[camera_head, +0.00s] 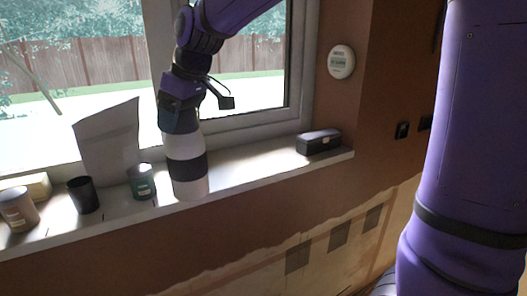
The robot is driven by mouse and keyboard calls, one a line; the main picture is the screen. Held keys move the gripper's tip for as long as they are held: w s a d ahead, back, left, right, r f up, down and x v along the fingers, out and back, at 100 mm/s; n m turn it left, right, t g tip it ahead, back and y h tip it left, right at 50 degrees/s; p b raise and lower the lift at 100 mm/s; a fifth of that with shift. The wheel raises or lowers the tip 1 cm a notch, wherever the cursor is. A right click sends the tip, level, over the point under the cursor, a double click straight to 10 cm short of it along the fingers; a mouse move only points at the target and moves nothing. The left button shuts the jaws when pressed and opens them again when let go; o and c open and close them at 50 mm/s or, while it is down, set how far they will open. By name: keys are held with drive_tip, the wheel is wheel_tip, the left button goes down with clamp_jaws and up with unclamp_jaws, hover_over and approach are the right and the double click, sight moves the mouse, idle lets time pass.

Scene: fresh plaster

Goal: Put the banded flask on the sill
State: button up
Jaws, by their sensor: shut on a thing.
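My gripper (180,122) comes down from above and is shut on the upper part of the flask. The fingertips and the flask's top are largely hidden by the dark gripper body.
Left of the flask stand a green tin (141,182), a black cup (83,195), a beige canister (18,209) and a pale block (32,185). A grey sheet (108,143) leans behind. A dark case (318,142) lies at the right end. Sill between flask and case is clear.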

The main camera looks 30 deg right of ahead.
drive_tip(key=shift+w+r, duration=0.15)
drive_tip(key=shift+r, duration=0.25)
drive_tip(key=shift+w+d, duration=0.1)
drive_tip(key=shift+w, duration=0.15)
drive_tip(key=w+d+f, duration=0.5)
drive_tip(key=w+d, duration=0.4)
drive_tip(key=w, duration=0.3)
drive_tip(key=shift+d, duration=0.25)
drive_tip(key=shift+f, duration=0.1)
drive_tip(key=o, duration=1.7)
